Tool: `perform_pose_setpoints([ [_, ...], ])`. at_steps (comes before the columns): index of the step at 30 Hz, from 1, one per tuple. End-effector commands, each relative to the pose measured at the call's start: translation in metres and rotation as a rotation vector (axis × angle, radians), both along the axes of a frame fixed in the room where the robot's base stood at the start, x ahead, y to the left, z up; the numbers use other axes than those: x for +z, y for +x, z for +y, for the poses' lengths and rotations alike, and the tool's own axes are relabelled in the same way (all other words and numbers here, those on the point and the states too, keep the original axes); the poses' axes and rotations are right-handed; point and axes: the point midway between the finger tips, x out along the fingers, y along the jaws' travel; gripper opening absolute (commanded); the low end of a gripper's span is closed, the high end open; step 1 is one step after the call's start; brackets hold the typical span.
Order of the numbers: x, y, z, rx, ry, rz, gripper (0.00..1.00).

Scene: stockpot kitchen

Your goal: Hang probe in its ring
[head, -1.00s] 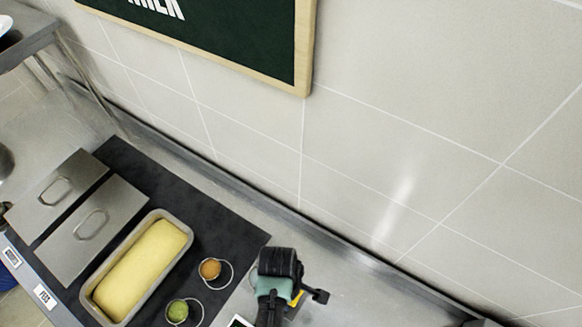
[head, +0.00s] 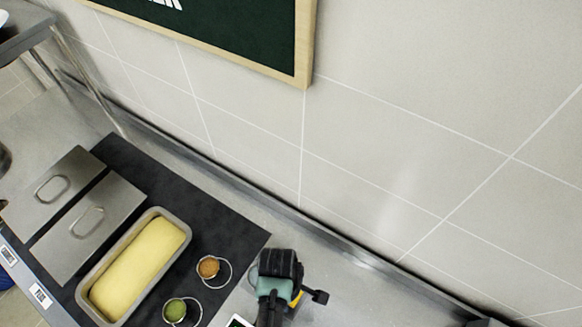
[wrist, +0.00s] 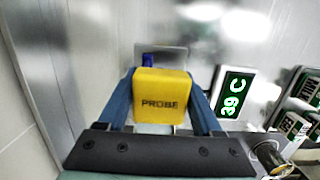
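The yellow probe block (wrist: 161,97), marked PROBE, sits between the two blue fingers of my gripper (wrist: 163,108) in the wrist view. The fingers press on its left and right sides, and it looks upright. A small blue piece (wrist: 147,60) shows just above it; I cannot tell whether it belongs to the probe. In the head view my gripper (head: 284,290) is over the steel counter, right of the dark mat, with a bit of the yellow probe (head: 297,298) showing beside it. I cannot make out the ring in either view.
A display reading 39 C (wrist: 233,93) stands right of the probe, with several labelled signs (wrist: 297,110) beyond. A loaf pan (head: 187,222), two small cups (head: 208,267) (head: 175,311) and steel lids (head: 90,232) are on the mat. The wall (head: 400,170) rises behind the counter.

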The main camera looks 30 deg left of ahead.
Motion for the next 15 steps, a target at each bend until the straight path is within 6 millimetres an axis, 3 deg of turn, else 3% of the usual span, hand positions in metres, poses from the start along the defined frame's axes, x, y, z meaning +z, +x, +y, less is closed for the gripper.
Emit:
perform_pose_setpoints([
  [1, 0.0002, 0.0002, 0.0, 0.0, 0.0, 0.0, 0.78],
  [4, 0.0002, 0.0002, 0.0, 0.0, 0.0, 0.0, 0.96],
  [15, 0.0028, 0.0004, 0.0005, 0.0, 0.001, -0.002, 0.97],
])
